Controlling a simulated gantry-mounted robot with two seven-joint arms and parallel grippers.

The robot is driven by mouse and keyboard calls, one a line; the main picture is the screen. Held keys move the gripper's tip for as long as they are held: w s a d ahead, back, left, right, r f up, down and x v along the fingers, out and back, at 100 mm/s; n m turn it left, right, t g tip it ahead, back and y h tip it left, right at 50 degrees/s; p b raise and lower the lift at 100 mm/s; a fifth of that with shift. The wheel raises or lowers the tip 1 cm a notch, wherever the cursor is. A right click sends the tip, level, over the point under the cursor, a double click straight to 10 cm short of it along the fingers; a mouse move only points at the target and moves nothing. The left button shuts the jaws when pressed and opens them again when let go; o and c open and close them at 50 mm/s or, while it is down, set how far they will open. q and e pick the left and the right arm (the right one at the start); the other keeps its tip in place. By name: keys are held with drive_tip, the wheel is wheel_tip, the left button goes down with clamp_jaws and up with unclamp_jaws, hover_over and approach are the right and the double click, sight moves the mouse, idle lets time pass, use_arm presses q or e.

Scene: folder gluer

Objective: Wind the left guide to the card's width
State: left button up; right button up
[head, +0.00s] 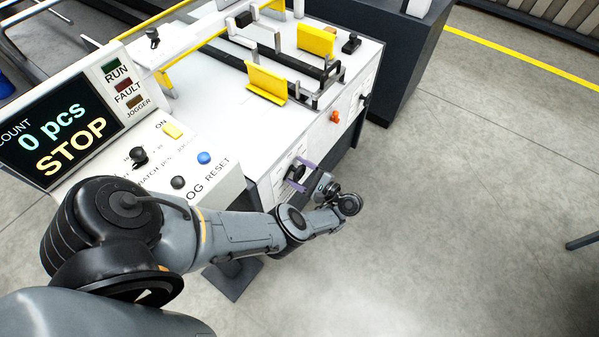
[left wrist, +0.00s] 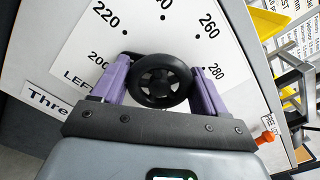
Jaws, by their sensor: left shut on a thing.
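My left gripper (head: 299,177) is at the front face of the machine, its purple fingers on a black handwheel (head: 296,171). In the left wrist view the fingers (left wrist: 160,88) stand on both sides of the spoked handwheel (left wrist: 160,80), shut on its rim. Behind it is a white dial plate (left wrist: 135,38) with numbers from 200 to 280 and a partly hidden label starting "LEFT". Two yellow guide plates (head: 266,84) and (head: 316,40) stand on the machine top; I cannot tell which is the left guide. I cannot make out a card. My right gripper is not in view.
A control panel (head: 165,150) with a yellow button, a blue button and black knobs is at the left. Its screen (head: 65,132) reads "0 pcs STOP". An orange knob (head: 335,116) sits farther along the front face.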

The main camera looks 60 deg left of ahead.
use_arm(q)
drive_tip(key=o, duration=1)
drive_tip(key=b+v, duration=0.3)
drive_tip(key=v, duration=0.7)
drive_tip(key=shift+d, duration=0.4)
drive_tip(key=shift+w, duration=0.1)
